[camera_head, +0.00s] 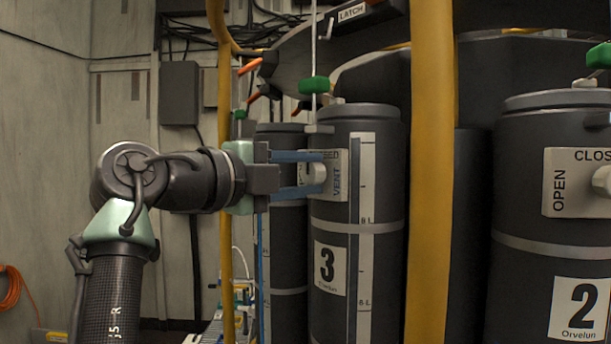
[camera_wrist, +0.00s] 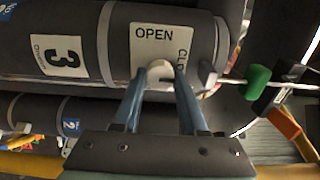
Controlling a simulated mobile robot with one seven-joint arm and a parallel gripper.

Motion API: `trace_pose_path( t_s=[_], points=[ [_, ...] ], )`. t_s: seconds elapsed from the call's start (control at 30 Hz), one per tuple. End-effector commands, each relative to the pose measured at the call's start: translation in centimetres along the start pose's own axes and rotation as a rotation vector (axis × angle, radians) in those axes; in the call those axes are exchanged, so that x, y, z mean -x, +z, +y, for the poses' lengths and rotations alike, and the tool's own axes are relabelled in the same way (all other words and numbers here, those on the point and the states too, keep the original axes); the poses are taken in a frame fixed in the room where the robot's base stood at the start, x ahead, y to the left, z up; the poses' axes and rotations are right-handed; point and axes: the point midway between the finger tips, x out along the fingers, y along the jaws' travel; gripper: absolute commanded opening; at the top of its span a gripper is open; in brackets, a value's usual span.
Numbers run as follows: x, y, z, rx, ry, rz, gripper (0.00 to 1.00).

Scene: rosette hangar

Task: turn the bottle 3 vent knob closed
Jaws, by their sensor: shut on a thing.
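Bottle 3 (camera_head: 328,220) is a dark grey cylinder with a white label reading 3. It lies sideways across the wrist view (camera_wrist: 85,28). Its white plate (camera_head: 338,160) has VENT on it and partly covered lettering; the wrist view shows OPEN and part of CLOSED on the plate (camera_wrist: 150,42). The pale vent knob (camera_head: 318,173) stands out from the plate and also shows in the wrist view (camera_wrist: 160,70). My gripper (camera_head: 314,173) reaches it from the left, its two blue fingers shut on the knob, one above and one below. The knob's pointing direction is hard to tell.
A yellow upright post (camera_head: 432,200) stands right of bottle 3, with bottle 2 (camera_head: 520,270) beyond it. A green fitting (camera_head: 314,85) on a thin rod is above bottle 3. A thinner yellow pole (camera_head: 226,270) passes behind my arm. Cables hang on the wall.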

Motion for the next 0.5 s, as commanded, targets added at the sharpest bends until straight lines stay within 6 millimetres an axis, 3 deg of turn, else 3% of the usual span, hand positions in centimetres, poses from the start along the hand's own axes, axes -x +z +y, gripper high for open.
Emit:
trace_pose_path(
  t_s=[0.4,0.43,0.5],
  points=[
    [-0.02,-0.04,0.08,-0.008,0.002,0.001,0.00],
    [-0.02,-0.03,0.08,-0.008,0.002,0.001,0.47],
    [-0.02,-0.03,0.07,-0.008,0.002,0.001,0.59]
  ],
)
